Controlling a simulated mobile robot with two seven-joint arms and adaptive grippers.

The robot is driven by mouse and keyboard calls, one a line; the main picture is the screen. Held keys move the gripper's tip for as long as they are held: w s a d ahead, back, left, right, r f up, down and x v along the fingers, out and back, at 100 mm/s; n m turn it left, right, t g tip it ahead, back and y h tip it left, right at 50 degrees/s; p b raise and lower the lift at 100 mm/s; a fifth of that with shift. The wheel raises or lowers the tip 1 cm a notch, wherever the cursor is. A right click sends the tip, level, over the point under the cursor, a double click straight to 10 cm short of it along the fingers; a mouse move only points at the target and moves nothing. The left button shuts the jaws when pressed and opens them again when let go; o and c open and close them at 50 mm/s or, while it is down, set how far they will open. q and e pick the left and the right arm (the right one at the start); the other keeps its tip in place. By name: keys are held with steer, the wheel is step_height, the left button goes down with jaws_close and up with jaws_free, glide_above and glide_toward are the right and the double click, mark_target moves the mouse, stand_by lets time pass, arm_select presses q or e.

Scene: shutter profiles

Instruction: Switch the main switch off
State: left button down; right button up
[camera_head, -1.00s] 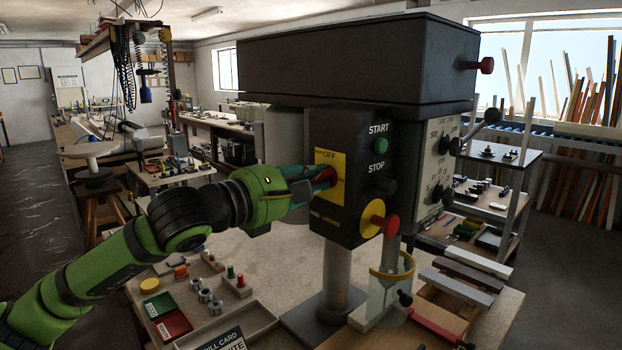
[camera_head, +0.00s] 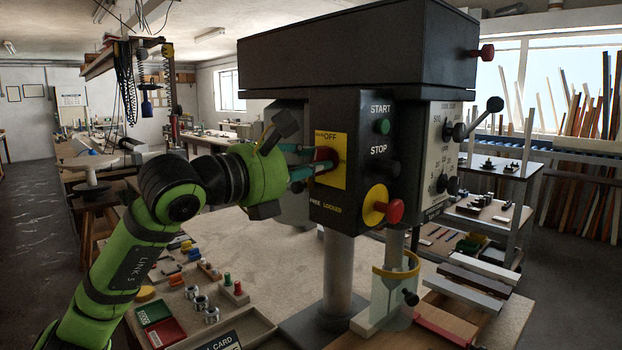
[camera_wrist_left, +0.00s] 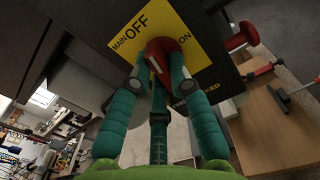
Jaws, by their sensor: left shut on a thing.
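The main switch is a red knob (camera_head: 326,157) on a yellow plate (camera_head: 340,176) marked OFF, on the front of the dark drill head. In the left wrist view the red knob (camera_wrist_left: 158,50) sits on the yellow plate (camera_wrist_left: 123,50), with OFF at the top and ON to the right. My left gripper (camera_head: 316,166) is shut on the knob. In the left wrist view its teal fingers (camera_wrist_left: 158,72) hold the knob from both sides and partly hide it. I cannot tell exactly which way the knob points. My right gripper is not in view.
The green START button (camera_head: 382,127), dark STOP button (camera_head: 385,149) and red mushroom knob on a yellow disc (camera_head: 376,205) are right of the switch. The drill column (camera_head: 338,270) stands below. A tray of small parts (camera_head: 250,322) lies on the bench, lower left.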

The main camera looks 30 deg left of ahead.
arm_select(q)
steer(key=shift+f+n+b, duration=0.1)
steer(key=shift+n+b, duration=0.6)
steer(key=shift+n, duration=0.5)
steer(key=c, duration=1.4)
jaws_free()
steer(key=v, duration=1.2)
